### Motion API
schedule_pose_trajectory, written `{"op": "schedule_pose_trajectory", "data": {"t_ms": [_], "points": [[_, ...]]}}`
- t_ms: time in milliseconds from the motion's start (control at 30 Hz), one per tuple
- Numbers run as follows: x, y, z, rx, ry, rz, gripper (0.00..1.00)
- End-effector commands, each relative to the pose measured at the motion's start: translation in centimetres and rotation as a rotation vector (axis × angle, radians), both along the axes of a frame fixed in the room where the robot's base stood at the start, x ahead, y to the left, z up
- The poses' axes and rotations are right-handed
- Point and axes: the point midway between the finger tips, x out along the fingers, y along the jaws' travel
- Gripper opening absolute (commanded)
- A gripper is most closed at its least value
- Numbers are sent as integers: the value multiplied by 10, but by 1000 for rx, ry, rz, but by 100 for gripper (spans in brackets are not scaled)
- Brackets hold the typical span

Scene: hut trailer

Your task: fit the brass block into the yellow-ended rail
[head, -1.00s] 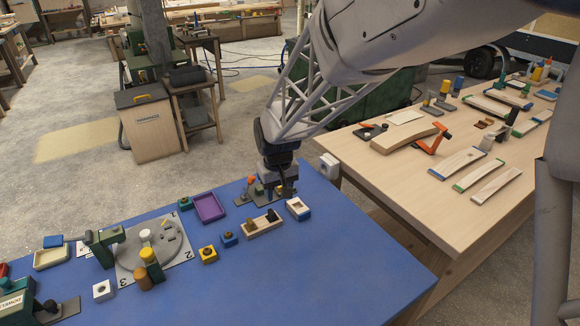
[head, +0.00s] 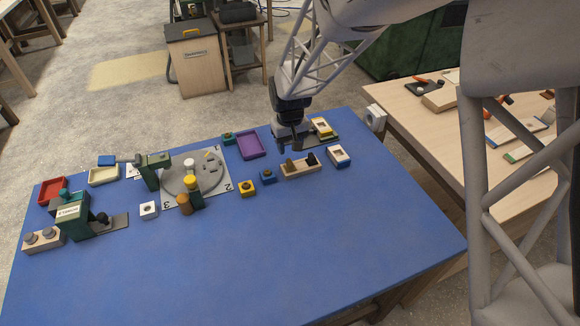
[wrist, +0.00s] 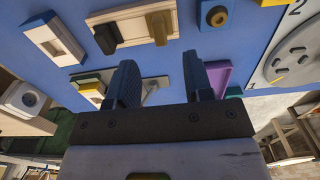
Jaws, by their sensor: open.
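The brass block (head: 290,164) stands upright at the left of a pale wooden holder, beside a black block (head: 312,158). It also shows in the wrist view (wrist: 159,27). The yellow-ended rail (head: 322,128) is a pale piece with yellow, at the right end of a grey plate behind the holder. In the wrist view the rail (wrist: 90,86) is partly hidden by a finger. My gripper (head: 290,149) is open and empty, above the plate just behind the brass block. Its two fingers (wrist: 162,70) are apart, with nothing between them.
A blue-ended pale block (head: 339,155) stands right of the wooden holder (head: 300,172). A round dial plate (head: 205,187) is farther left. The front of the blue table (head: 300,250) is clear.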

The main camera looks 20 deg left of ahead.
Motion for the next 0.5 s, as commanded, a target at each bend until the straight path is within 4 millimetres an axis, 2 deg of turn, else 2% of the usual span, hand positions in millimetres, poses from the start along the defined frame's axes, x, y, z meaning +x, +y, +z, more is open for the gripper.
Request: {"op": "schedule_pose_trajectory", "data": {"t_ms": [200,500], "points": [[0,0,-17,-1,1,0,47],[0,0,-19,-1,1,0,47]]}}
